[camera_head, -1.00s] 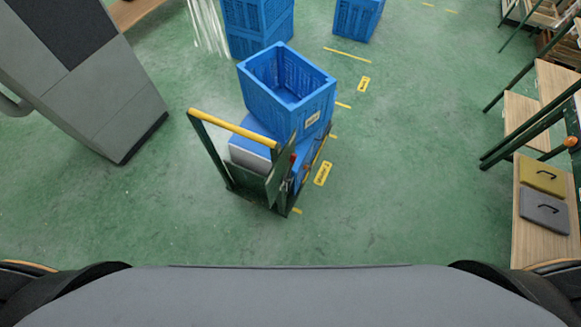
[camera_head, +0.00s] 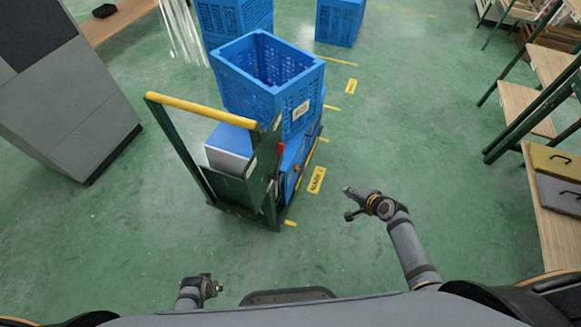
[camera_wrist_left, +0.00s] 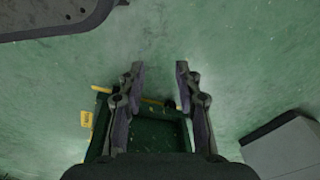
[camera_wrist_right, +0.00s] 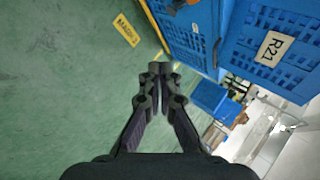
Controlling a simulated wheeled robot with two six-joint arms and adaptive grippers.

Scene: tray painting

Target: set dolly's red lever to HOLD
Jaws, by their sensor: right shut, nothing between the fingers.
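The dolly (camera_head: 196,167) is a dark green cart with a yellow push bar (camera_head: 200,108), carrying a blue crate (camera_head: 255,92). Its red lever (camera_head: 281,149) is small and sits on the right side of the upright frame; its setting and any HOLD mark are too small to read. My right gripper (camera_head: 349,191) is right of the dolly and apart from the lever. In the right wrist view the right gripper (camera_wrist_right: 160,70) is shut and empty. My left gripper (camera_head: 215,288) is low at the front; in the left wrist view (camera_wrist_left: 160,70) it is open and empty.
A grey cabinet (camera_head: 65,110) stands left. Blue crates (camera_head: 340,20) stand behind. A wooden shelf rack (camera_head: 545,215) with yellow and grey boxes is at the right. Yellow floor marks (camera_head: 317,180) run beside the dolly. Green floor around its front and right is clear.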

